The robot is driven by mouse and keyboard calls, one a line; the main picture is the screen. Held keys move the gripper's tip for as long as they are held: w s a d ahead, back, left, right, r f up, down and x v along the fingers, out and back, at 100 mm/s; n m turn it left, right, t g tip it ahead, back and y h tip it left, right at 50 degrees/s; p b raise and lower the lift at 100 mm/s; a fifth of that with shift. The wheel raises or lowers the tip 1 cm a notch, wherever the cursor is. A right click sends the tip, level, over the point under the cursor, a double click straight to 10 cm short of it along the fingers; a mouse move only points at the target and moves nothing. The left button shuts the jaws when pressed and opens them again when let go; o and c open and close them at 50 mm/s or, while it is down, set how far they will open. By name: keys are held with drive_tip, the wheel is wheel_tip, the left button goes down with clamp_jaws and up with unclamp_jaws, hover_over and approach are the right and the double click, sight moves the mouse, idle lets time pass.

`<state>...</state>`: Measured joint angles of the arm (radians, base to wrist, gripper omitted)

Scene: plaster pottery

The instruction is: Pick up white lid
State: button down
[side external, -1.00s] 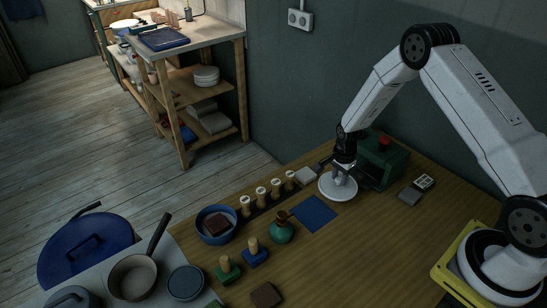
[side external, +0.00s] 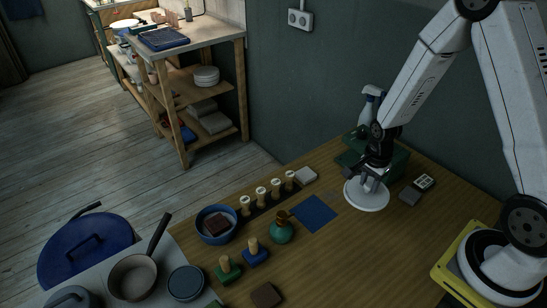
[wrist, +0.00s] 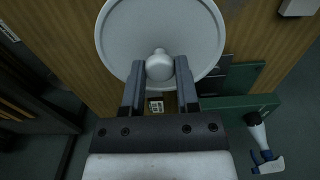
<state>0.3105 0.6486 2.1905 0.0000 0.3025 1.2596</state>
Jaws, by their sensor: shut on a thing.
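The lid looks level. I cannot tell how far it is above the table.
A blue square mat (side external: 314,213) lies to the left, with a green vase (side external: 282,230) beside it. Wooden-handled stamps (side external: 261,195) stand in a row.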

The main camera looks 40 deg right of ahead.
drive_tip(key=shift+s+a+r, duration=0.15)
drive_tip(key=shift+s+r, duration=0.15)
drive_tip(key=shift+s, duration=0.35)
drive_tip(key=w+a+n, duration=0.2)
drive_tip(key=w+a, duration=0.5)
drive_tip(key=w, duration=0.1)
drive_tip(key=w+a+f+n, duration=0.1)
drive_tip(key=w+a+n, duration=0.1)
drive_tip(key=w+a, duration=0.6)
drive_tip(key=w+a+n, duration=0.2)
drive_tip(key=w+a, duration=0.6)
drive_tip(key=shift+a+f+n, duration=0.2)
drive_tip(key=shift+f+n, duration=0.15)
drive_tip(key=shift+n, duration=0.05)
drive_tip(key=w+a+n, duration=0.1)
drive_tip(key=a+n, duration=0.1)
drive_tip(key=a, duration=0.9)
drive_tip(key=shift+a, duration=0.2)
drive_tip(key=shift+f, duration=0.1)
